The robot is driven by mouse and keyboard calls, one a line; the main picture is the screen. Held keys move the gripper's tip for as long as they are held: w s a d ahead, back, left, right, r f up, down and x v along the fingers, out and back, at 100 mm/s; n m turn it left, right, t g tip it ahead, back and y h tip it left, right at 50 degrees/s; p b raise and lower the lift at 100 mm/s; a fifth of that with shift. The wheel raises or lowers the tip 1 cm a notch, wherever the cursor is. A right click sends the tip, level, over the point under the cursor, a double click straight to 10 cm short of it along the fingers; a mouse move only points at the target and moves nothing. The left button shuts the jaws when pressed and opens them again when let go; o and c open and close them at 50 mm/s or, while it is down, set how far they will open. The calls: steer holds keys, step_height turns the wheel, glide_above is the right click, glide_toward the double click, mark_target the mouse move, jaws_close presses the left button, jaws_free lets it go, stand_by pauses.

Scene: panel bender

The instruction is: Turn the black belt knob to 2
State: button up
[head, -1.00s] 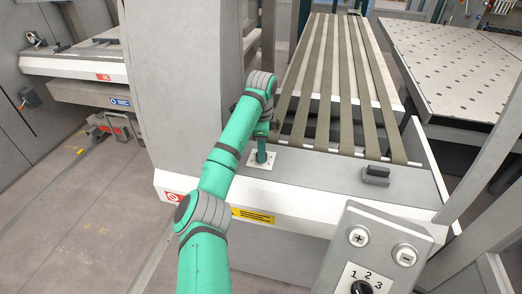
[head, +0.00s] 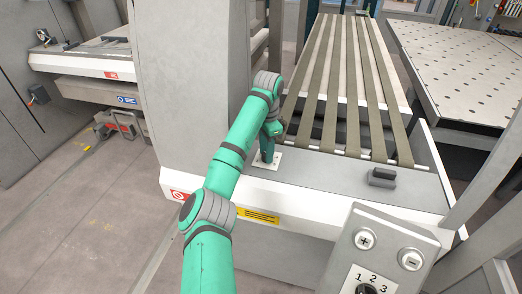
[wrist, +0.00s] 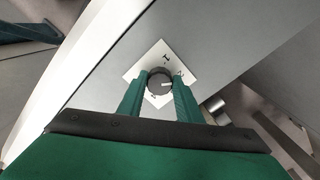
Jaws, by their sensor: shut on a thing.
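A dark round knob (wrist: 158,80) sits on a white square plate (wrist: 144,68) with small marks around it; one near its upper right looks like a 2. A white pointer line on the knob points right in the wrist view, just below that mark. My gripper (wrist: 159,88) has its green fingers shut on the knob's two sides. In the head view the white plate (head: 258,165) lies on the grey ledge before the belts, and my gripper (head: 267,157) hides the knob. Another black knob (head: 364,288), under 1 2 3, is partly cut off at the bottom edge.
A grey control box (head: 385,236) with plus and minus buttons stands front right. A small grey block (head: 382,177) sits on the ledge. Belts (head: 330,90) run behind, and a tall grey housing (head: 185,80) rises left of my arm.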

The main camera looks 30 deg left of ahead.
steer(key=shift+w+d+n, duration=0.2)
steer(key=shift+d+n, duration=0.3)
steer(key=shift+a, duration=0.15)
steer(key=o, duration=1)
steer(key=shift+r, duration=0.1)
steer(key=shift+o, duration=0.2)
steer(key=shift+s+a, duration=0.1)
steer(key=shift+r, duration=0.45)
step_height(320, 180, up, 10)
